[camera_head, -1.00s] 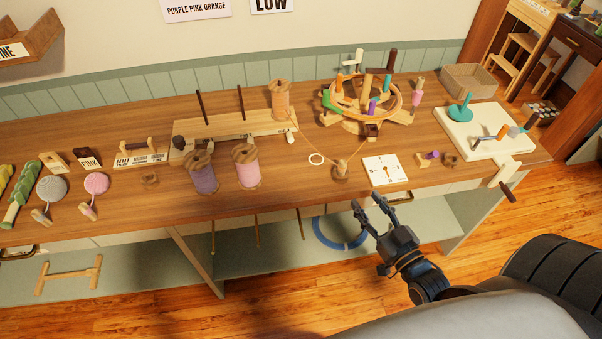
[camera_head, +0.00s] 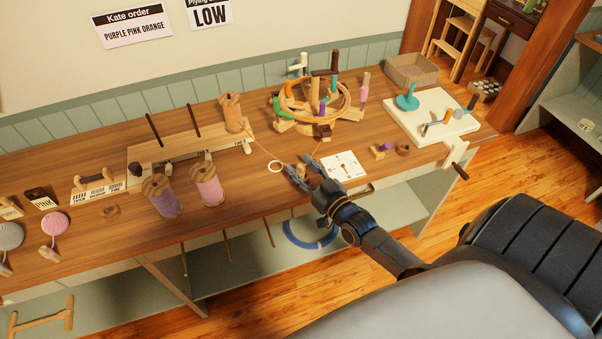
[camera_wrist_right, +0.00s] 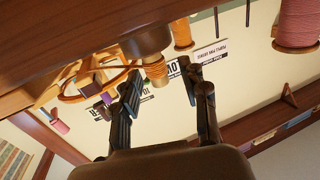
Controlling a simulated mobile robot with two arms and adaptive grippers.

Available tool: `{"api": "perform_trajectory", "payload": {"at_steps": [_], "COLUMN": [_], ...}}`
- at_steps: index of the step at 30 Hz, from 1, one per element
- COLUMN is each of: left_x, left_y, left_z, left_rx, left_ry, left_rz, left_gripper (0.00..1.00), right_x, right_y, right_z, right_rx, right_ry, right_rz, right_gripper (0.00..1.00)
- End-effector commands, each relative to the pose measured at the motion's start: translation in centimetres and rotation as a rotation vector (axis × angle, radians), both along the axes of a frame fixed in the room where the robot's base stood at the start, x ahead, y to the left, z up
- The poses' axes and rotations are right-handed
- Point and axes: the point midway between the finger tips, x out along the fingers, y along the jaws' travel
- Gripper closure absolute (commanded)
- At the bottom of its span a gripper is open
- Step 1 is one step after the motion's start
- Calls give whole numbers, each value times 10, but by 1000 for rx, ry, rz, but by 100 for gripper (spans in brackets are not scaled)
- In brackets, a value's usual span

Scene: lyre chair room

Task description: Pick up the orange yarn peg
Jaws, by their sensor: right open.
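The orange yarn peg (camera_wrist_right: 155,71) is a small wooden peg wound with orange yarn. In the right wrist view, which is upside down, it shows between and beyond my two fingertips. In the head view it stands near the bench's front edge, largely hidden by my gripper. An orange thread runs to it from the orange spool (camera_head: 232,115) at the back. My right gripper (camera_head: 300,166) is open, with its fingers low over the bench around the peg's place. In the wrist view the fingers (camera_wrist_right: 160,88) are spread and hold nothing. My left gripper is not in view.
Pink (camera_head: 207,187) and purple (camera_head: 163,199) spools stand farther left. A wooden wheel-like rack (camera_head: 344,105) with colored pegs stands behind.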

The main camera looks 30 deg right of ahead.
Motion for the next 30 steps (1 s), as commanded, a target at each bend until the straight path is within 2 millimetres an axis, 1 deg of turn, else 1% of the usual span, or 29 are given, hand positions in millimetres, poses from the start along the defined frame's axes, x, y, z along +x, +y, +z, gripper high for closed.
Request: {"api": "perform_trajectory", "payload": {"at_steps": [1, 3, 9, 10, 11, 12, 14, 15, 16, 26, 30], "left_x": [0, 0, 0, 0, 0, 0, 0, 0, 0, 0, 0], "left_y": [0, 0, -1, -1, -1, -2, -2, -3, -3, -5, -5], "left_z": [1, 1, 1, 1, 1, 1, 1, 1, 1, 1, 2], "left_rx": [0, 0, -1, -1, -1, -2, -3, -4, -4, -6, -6], "left_ry": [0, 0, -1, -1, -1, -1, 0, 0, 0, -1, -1], "left_rz": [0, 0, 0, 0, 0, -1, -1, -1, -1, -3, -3], "left_gripper": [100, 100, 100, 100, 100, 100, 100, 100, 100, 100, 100], "right_x": [5, 8, 8, 8, 8, 8, 8, 8, 8, 8, 8], "right_y": [0, 0, 0, 0, 0, 0, 0, 0, 0, 0, 0], "right_z": [1, 0, -1, -1, -1, -1, -1, -1, -1, 0, 6], "right_rx": [0, 0, 0, 0, 0, 0, 0, 0, 0, 0, 1], "right_ry": [0, 1, 1, 1, 1, 1, 1, 1, 1, 1, 0], "right_rz": [0, 0, 0, 0, 0, 0, 0, 0, 0, 0, 0], "right_gripper": [56, 56, 56, 60, 66, 74, 86, 95, 100, 100, 100]}}
